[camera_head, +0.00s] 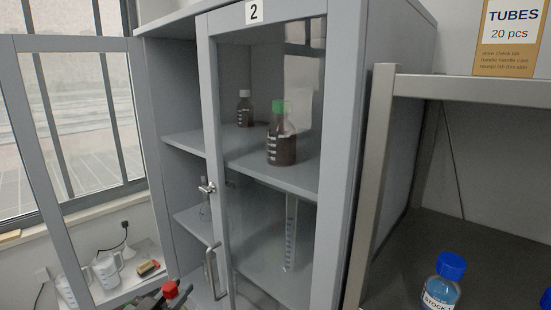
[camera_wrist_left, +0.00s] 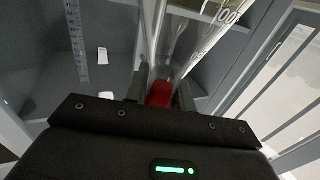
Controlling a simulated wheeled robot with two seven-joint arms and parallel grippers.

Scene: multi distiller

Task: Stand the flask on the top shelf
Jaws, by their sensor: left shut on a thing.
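My left gripper (camera_head: 158,300) is at the bottom of the head view, in front of the cabinet's open left side. It is shut on the red-topped flask (camera_head: 170,289); only the red top shows clearly there. In the left wrist view the red top (camera_wrist_left: 160,94) sits between the fingers of my left gripper (camera_wrist_left: 158,88), with clear glass beyond it. The top shelf (camera_head: 190,141) is the upper board inside the grey cabinet, above and beyond the gripper. My right gripper is not in view.
A brown bottle (camera_head: 244,110) and a green-capped bottle (camera_head: 281,140) stand on the top shelf, towards the right. The shelf's left part looks clear. The left door (camera_head: 55,160) is swung open; the right glass door (camera_head: 212,130) is shut. A graduated cylinder (camera_head: 291,232) stands lower.

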